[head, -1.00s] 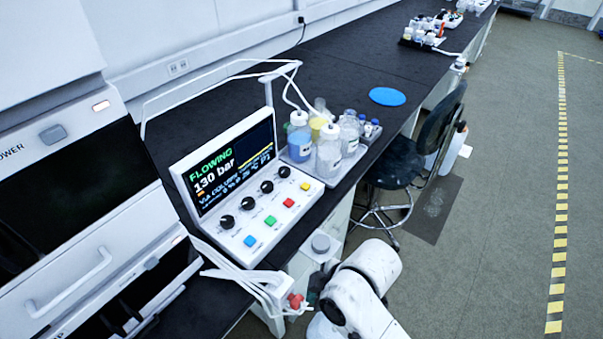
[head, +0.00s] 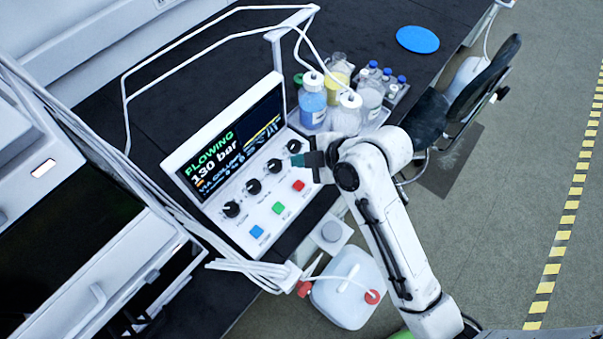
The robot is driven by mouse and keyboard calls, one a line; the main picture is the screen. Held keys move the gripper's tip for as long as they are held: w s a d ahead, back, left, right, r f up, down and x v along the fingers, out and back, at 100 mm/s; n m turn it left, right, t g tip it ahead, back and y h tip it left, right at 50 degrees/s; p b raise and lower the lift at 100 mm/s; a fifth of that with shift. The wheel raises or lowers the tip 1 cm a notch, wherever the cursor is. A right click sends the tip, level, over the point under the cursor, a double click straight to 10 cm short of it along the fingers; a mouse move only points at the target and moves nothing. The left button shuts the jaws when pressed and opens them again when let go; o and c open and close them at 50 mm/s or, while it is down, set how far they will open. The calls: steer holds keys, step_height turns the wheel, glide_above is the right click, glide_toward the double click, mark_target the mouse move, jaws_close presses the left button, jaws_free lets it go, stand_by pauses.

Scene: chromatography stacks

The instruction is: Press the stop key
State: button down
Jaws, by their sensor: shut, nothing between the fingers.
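The control unit (head: 222,222) stands on the black bench with a lit screen (head: 222,160) reading "FLOWING 130 bar". The yellow key is hidden behind my arm. My gripper (head: 298,160) is shut and empty, over the panel's right end, up and right of the red key in the picture. Contact cannot be told.
Several bottles (head: 313,100) stand in a tray just behind the panel's right end. White tubing arches over the unit. A white box with a round grey knob (head: 331,231) and a white canister (head: 345,290) are in front. A stool (head: 470,95) is at right.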

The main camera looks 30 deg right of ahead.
steer(key=shift+f, duration=0.2)
steer(key=b, duration=0.7)
glide_above(302, 187)
step_height(302, 187, down, 7)
steer(key=shift+f, duration=0.1)
steer(key=shift+f+b, duration=0.4)
steer(key=shift+f, duration=0.25)
steer(key=shift+f, duration=0.15)
stand_by(1.1)
steer(key=shift+f, duration=0.25)
steer(key=shift+f+b, duration=0.4)
steer(key=shift+f, duration=0.1)
stand_by(0.8)
stand_by(0.3)
steer(key=shift+r+p, duration=0.95)
